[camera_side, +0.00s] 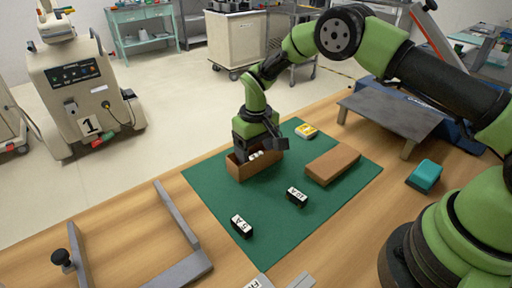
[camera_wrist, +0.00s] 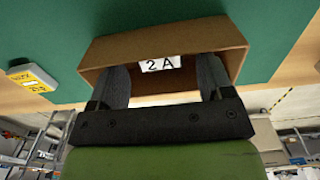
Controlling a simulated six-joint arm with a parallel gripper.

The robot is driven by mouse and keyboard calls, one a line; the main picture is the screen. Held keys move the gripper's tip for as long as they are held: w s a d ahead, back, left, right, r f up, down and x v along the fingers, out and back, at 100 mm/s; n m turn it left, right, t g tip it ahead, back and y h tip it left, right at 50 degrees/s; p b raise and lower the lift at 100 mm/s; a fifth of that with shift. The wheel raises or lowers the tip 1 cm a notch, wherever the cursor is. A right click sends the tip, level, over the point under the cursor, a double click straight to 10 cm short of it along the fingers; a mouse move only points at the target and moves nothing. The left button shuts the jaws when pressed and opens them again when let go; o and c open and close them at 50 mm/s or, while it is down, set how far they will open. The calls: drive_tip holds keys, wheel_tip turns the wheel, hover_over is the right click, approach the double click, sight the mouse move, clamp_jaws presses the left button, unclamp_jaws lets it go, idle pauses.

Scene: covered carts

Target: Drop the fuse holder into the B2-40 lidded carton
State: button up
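The brown carton (camera_side: 238,170) stands uncovered on the green mat, and its rim also shows in the wrist view (camera_wrist: 110,48). A brown lid-like slab (camera_side: 332,165) lies on the mat to its right. A fuse holder with a white 2 A label (camera_wrist: 161,64) shows at the carton's opening; most of its body is hidden. My gripper (camera_side: 258,150) is at the carton's opening, its fingers (camera_wrist: 163,80) apart on either side of the label, with gaps visible. Two more black fuse holders lie on the mat, marked 5 A (camera_side: 241,226) and 10 A (camera_side: 297,197).
A yellow box (camera_side: 306,131) lies behind the carton, also in the wrist view (camera_wrist: 33,78). A grey raised platform (camera_side: 392,112) and a teal block (camera_side: 425,175) stand at right. A grey frame (camera_side: 178,225) lies front left. The mat's front is partly clear.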

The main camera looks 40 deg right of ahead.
wheel_tip(320, 180, up, 10)
idle(0.7)
